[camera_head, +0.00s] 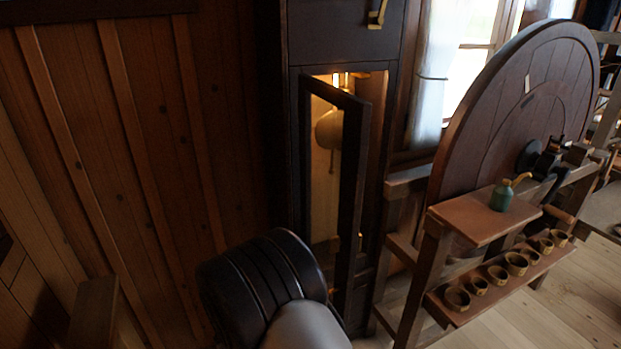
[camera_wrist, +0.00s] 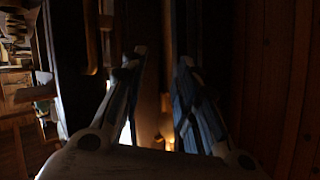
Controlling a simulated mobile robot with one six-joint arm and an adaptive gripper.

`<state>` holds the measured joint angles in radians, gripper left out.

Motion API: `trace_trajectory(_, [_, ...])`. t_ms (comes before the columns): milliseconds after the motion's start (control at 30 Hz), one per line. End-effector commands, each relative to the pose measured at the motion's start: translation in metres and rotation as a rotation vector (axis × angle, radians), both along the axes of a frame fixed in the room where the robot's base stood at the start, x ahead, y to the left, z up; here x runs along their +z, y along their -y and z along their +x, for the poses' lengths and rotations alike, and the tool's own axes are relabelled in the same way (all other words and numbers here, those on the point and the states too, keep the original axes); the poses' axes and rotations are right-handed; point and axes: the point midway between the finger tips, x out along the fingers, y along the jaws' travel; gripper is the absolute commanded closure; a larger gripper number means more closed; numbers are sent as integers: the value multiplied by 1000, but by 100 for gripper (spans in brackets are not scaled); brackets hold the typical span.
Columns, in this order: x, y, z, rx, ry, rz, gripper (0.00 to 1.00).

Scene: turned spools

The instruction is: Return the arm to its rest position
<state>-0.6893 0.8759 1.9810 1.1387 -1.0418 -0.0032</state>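My gripper (camera_wrist: 162,58) shows in the wrist view with its two fingers apart and nothing between them. The dark upright parts of a tall case and a narrow lit gap lie beyond the fingers. In the head view, a black rounded part of my arm with a grey link (camera_head: 305,328) is at the bottom centre, in front of the case. The gripper itself cannot be made out in the head view.
The tall dark case (camera_head: 345,40) has its narrow door (camera_head: 355,190) ajar, with a round brass weight or pendulum (camera_head: 329,129) inside. Right stands a large wooden wheel (camera_head: 510,110), a shelf with a green oil can (camera_head: 501,196) and several small cups (camera_head: 457,299). A plank wall is left.

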Motion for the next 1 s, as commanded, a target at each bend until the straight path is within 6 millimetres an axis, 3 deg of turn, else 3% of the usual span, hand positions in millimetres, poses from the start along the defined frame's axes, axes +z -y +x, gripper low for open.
trace_trajectory(33, [25,0,9,35,-21,59,71])
trace_trajectory(167, [77,-3,15,161,-100,171,71])
trace_trajectory(367, [154,10,-14,356,-214,248,71])
trace_trajectory(500, [196,34,-59,472,-300,235,71])
trace_trajectory(700, [229,86,-149,573,-450,143,71])
trace_trajectory(900, [231,148,-251,570,-630,16,71])
trace_trajectory(1000, [226,172,-291,543,-706,-32,71])
